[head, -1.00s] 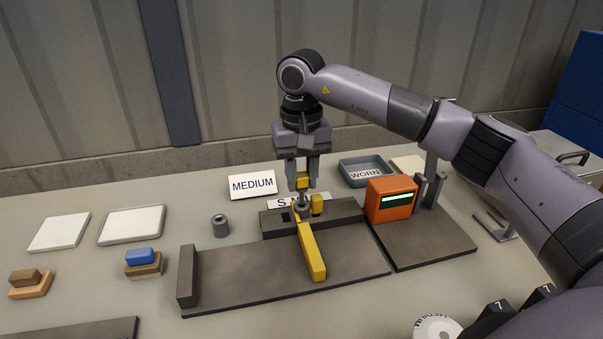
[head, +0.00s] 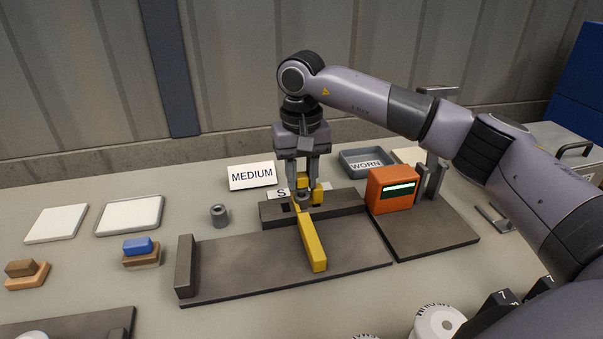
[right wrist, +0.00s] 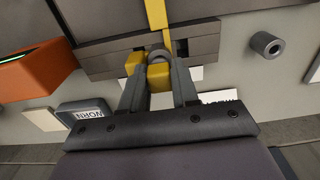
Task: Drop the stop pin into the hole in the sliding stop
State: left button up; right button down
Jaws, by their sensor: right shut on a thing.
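The yellow sliding stop has a long bar (head: 313,247) that lies across the dark base plate (head: 220,271) and reaches back to the dark rail (head: 347,201). My right gripper (head: 302,197) points down over the bar's far end and is shut on a small grey round piece, apparently the stop pin (right wrist: 158,56). Yellow blocks (right wrist: 134,62) sit close beside and behind the fingers. The fingers hide the hole, so I cannot tell whether the pin is in it. My left gripper is not in view.
An orange box with a display (head: 392,190) stands right of the rail. A grey hollow cylinder (head: 219,215) stands left of it. MEDIUM (head: 252,176) and WORN (head: 366,163) labels are behind.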

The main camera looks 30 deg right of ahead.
aim_at(301, 175)
jog(key=shift+f, duration=0.15)
jog(key=c, duration=0.8)
grip_release()
notch_tip(301, 175, up, 7)
jog(key=shift+r, duration=0.2)
